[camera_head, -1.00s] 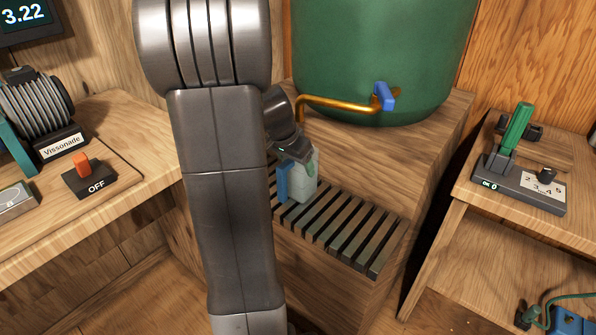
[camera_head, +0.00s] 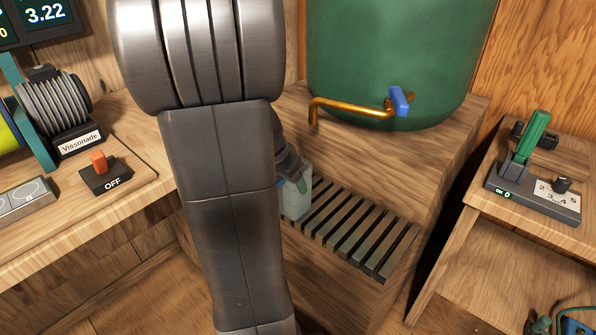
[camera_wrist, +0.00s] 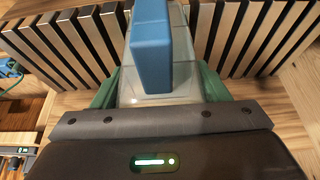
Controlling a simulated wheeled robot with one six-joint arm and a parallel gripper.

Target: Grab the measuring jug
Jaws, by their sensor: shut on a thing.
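The measuring jug is a clear, pale vessel with a blue handle. In the head view the jug (camera_head: 296,203) is at the left end of the slatted rack, partly hidden by my arm. In the wrist view its clear body (camera_wrist: 184,75) and blue handle (camera_wrist: 152,52) are right in front of the gripper. My gripper (camera_wrist: 158,90) has green fingers on both sides of the jug and is shut on it. In the head view the gripper (camera_head: 299,180) comes down on the jug from above. Whether the jug's base touches the rack is hidden.
The dark slatted rack (camera_head: 352,232) lies on a wooden bench below a green tank (camera_head: 395,55) with a brass pipe (camera_head: 345,106) and blue tap handle (camera_head: 399,101). A lever box (camera_head: 533,185) stands on the right bench. An orange OFF switch (camera_head: 100,162) is at left.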

